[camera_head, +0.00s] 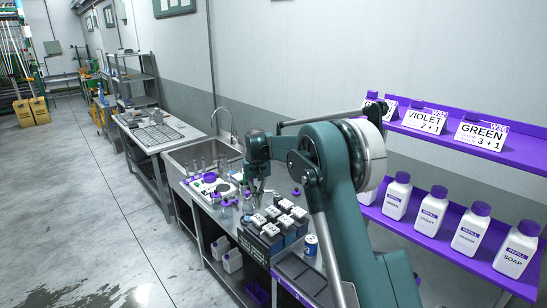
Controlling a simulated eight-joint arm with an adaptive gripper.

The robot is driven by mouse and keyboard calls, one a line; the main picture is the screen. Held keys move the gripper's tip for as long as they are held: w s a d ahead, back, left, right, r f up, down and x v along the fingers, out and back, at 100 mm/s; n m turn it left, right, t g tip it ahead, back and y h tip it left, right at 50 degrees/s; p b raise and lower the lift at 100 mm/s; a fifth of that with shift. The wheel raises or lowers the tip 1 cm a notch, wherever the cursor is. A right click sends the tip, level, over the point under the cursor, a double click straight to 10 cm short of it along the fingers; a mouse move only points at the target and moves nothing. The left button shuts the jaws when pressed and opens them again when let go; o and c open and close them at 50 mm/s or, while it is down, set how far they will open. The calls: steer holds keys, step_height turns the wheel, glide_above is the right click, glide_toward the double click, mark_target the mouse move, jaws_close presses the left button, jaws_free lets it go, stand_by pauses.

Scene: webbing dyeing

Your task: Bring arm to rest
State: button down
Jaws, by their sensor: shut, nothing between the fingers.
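My arm rises from the lower right, bends at a large green joint, and reaches left over the steel counter (281,203). My gripper (261,186) points down above the counter, beside the sink and behind the dark boxes. It is shut, with nothing visible in it. Its fingertips are small and dark here, and I cannot tell how high they are above the counter.
Dark boxes with white tops (272,229) and a blue-white can (311,245) stand on the counter near my arm. A sink (197,153) with a tap is at the left. A purple shelf (470,252) with white bottles is at the right. The floor (90,180) is open at left.

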steer(key=s+d+r+t+b, duration=0.2)
steer(key=s+d+r, duration=0.8)
steer(key=d+r, duration=0.2)
steer(key=s+d+r+m+t+b, duration=0.1)
steer(key=s+d+r, duration=0.2)
steer(key=s+d, duration=0.35)
steer(key=s+d+r+b, duration=0.2)
steer(key=s+d+r, duration=0.1)
steer(key=s, duration=0.6)
steer(key=s+d+f+m+t+b, duration=0.1)
steer(key=s+d, duration=0.3)
steer(key=s, duration=0.4)
steer(key=s+d+f+t+b, duration=0.15)
steer(key=s+d, duration=0.25)
steer(key=s, duration=0.4)
steer(key=s+d+f+t, duration=0.1)
steer(key=s+d+f, duration=0.1)
steer(key=s+f, duration=0.3)
steer(key=s+d+f+m+b, duration=0.1)
steer(key=s+d+f, duration=0.2)
steer(key=s, duration=0.7)
step_height(320, 180, down, 2)
steer(key=shift+s+f+t, duration=0.15)
steer(key=shift+s+t, duration=0.2)
